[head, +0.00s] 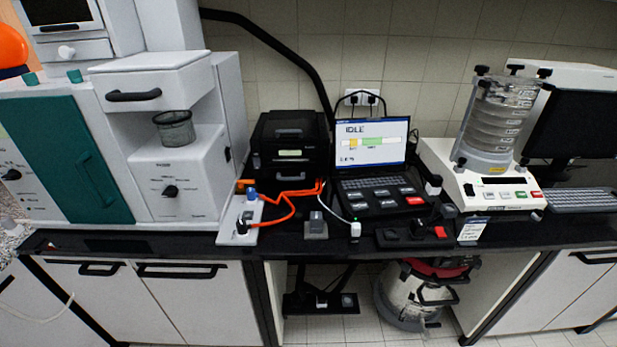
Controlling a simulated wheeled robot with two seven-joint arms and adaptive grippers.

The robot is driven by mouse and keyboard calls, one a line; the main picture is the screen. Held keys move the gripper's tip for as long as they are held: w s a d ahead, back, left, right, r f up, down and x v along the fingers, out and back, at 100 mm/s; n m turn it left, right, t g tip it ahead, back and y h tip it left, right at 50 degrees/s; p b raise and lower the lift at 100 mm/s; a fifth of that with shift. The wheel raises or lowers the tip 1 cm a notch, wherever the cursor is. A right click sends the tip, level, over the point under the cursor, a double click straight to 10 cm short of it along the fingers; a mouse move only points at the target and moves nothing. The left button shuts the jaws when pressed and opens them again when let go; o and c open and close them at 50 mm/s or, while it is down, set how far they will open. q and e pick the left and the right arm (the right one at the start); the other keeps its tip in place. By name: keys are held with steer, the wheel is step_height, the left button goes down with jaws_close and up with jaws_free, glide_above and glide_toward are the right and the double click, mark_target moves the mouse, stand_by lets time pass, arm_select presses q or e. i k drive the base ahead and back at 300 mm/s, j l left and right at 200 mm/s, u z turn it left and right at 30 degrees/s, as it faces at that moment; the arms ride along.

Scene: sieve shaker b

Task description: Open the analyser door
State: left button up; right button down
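A large white machine (202,178), which looks like the analyser, stands at the left of the bench. Its flat dark green door panel (75,160) faces front and looks closed; I cannot make out a handle on it. To its right, an upper white section (155,80) has a black bar handle (133,97). Below that handle is an open bay with a grey mesh cup (175,128). I cannot tell for certain which of these fronts is the analyser door. Neither of my grippers shows in this view.
A black printer-like box (290,145), a laptop (372,145) and a sieve shaker (490,160) stand along the black bench. Orange cables (292,205) run to a white power strip (240,219). White cupboards (180,300) and a vacuum cleaner (400,295) are below.

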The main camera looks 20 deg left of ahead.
mark_target(52, 134)
steer(key=l+u, duration=0.1)
steer(key=u, duration=1.9)
steer(key=k+j, duration=0.05)
steer(key=j, duration=0.05)
